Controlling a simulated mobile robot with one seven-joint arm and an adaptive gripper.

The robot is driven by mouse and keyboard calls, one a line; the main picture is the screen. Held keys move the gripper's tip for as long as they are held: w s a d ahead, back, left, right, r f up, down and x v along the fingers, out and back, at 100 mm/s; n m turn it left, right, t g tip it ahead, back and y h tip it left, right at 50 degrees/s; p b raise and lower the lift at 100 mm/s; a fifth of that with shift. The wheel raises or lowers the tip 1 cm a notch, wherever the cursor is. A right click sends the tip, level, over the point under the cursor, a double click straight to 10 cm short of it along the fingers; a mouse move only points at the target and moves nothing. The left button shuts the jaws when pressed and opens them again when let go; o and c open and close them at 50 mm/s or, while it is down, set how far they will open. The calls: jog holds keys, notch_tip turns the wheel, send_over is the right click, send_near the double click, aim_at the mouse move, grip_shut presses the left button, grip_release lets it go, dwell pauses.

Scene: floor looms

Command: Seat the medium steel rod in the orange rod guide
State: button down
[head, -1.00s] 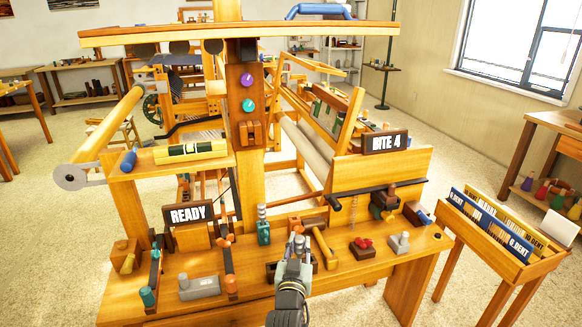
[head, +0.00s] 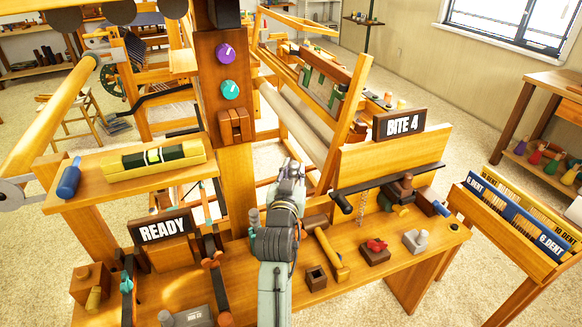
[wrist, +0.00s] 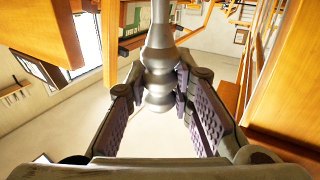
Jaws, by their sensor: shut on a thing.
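My gripper (wrist: 158,105) is shut on a shiny steel rod (wrist: 160,60) with rounded bulges, seen in the wrist view. The rod stands along the gripper's axis and its far end runs out of the picture. In the head view my gripper (head: 290,180) is raised above the bench, in front of the loom frame; the rod there is hard to tell from the fingers. Orange fittings on a dark upright strip (head: 213,260) stand on the bench left of my arm. They may be the orange rod guide; I cannot tell for sure. My gripper is apart from them.
The bench holds a dark square socket block (head: 316,278), a wooden mallet (head: 330,255), a red-topped block (head: 375,250) and a grey fitting (head: 415,240). A READY sign (head: 165,230) stands left. A wooden loom post (head: 238,190) rises close to my arm.

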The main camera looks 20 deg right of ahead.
jog(key=shift+s, duration=0.1)
jog(key=shift+f+b, duration=1.9)
jog(key=shift+f, duration=0.5)
jog(key=shift+f+b, duration=1.25)
jog(key=shift+f, duration=0.3)
jog(key=shift+f+b, duration=0.35)
jog(key=shift+f, duration=0.4)
jog(key=shift+f+b, duration=0.85)
jog(key=shift+b, duration=0.05)
jog(key=shift+f, duration=0.1)
